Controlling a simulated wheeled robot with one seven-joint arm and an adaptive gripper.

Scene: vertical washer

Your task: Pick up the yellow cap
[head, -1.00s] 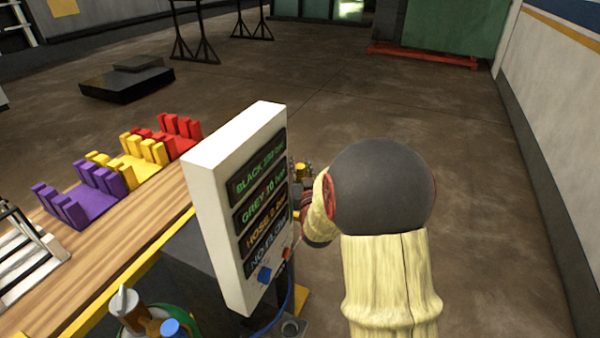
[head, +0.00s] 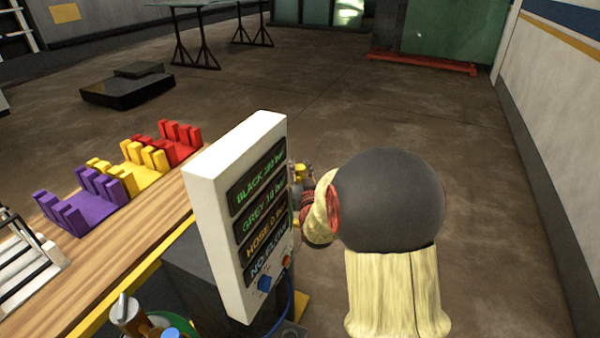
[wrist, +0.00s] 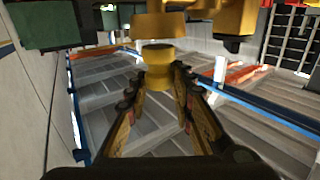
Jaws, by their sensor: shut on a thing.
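In the wrist view, the yellow cap (wrist: 159,56) is a short round piece between the tips of my gripper (wrist: 160,76). Both fingers are closed against its sides. A wider yellow round part (wrist: 160,26) shows just above it; I cannot tell whether the two touch. In the head view, a small patch of yellow (head: 304,171) shows beside the right edge of the display panel. There the panel and my own arm hide most of my gripper, and I cannot make out the cap clearly.
The white display panel (head: 222,190) stands close to the left of my arm. A wooden bench (head: 125,245) with purple (head: 85,212), yellow and red (head: 182,150) holders is further left. A wall (head: 555,140) runs along the right, with open floor (head: 420,110) between.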

